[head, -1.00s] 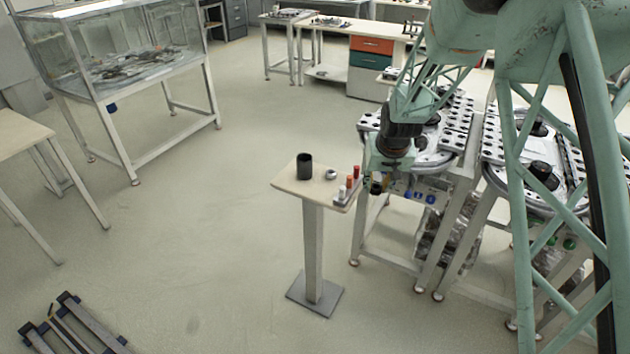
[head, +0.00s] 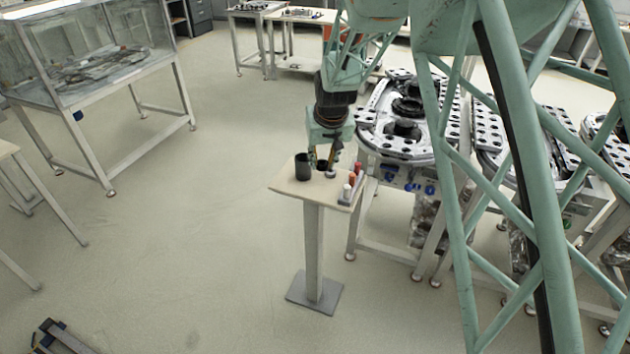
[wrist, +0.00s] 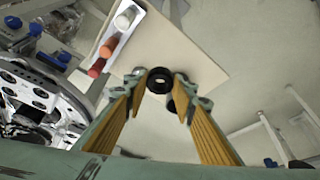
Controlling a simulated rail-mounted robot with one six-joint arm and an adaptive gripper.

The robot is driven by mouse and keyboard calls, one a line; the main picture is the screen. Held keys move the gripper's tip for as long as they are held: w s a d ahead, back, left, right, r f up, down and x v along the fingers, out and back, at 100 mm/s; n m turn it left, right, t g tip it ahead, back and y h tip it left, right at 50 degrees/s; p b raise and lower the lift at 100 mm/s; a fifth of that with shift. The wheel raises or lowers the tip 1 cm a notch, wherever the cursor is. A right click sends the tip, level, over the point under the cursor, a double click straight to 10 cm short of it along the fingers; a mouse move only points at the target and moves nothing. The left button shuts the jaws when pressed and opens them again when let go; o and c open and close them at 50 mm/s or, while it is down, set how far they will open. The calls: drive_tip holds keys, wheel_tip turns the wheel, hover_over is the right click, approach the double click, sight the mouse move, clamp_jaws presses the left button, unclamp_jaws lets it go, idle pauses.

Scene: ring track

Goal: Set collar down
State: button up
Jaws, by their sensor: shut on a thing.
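My gripper (head: 323,163) is over the small pedestal table (head: 285,187), its fingers pointing down. In the wrist view its yellow fingers (wrist: 160,84) are closed on a black ring-shaped collar (wrist: 151,82), which sits between the fingertips. In the head view the collar is small and partly covered by the fingers. I cannot tell whether it touches the tabletop. A pale small ring-shaped piece (head: 331,174) is on the tabletop just below the fingers. A dark cup (head: 303,168) stands close to the left of the gripper; the right finger hides most of it in the wrist view.
A rack with red, orange and white capped pieces (head: 352,184) lies along the table's right edge. The ring-track bench (head: 400,150) stands close behind and right. Bare tabletop (wrist: 200,70) shows beyond the collar. The floor to the left is open.

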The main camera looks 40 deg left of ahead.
hover_over(321, 189)
drive_tip(key=s+d, duration=0.1)
drive_tip(key=shift+d+f+b, duration=0.15)
drive_tip(key=shift+f+b, duration=0.2)
drive_tip(key=shift+f, duration=2.75)
drive_tip(key=shift+f, duration=0.15)
drive_tip(key=shift+f, duration=1.7)
drive_tip(key=shift+f+b, duration=0.2)
drive_tip(key=shift+b, duration=0.15)
drive_tip(key=o, duration=0.9)
drive_tip(key=shift+r, duration=0.25)
drive_tip(key=shift+p+v, duration=0.65)
drive_tip(key=shift+v, duration=5.3)
